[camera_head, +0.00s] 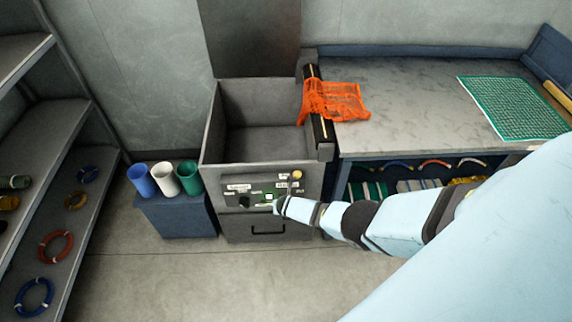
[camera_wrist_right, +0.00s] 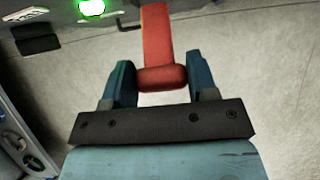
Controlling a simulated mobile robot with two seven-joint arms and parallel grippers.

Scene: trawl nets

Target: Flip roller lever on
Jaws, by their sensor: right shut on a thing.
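A red lever (camera_wrist_right: 157,35) hangs from the front of the grey machine and ends in a thick red grip. In the right wrist view my right gripper (camera_wrist_right: 162,77) has its two blue fingers on either side of that grip, shut on it. In the head view my right gripper (camera_head: 281,206) is at the control panel (camera_head: 225,193), and the lever is hidden there. A green light (camera_head: 269,197) glows beside the gripper; it also shows in the right wrist view (camera_wrist_right: 91,6). My left gripper is in neither view.
An orange net (camera_head: 335,100) drapes over the roller (camera_head: 319,118) and the workbench (camera_head: 410,85). Blue, white and green cups (camera_head: 164,179) stand on a small blue stand (camera_head: 178,217) at left. A drawer handle (camera_head: 268,230) sits below the panel. The floor in front is clear.

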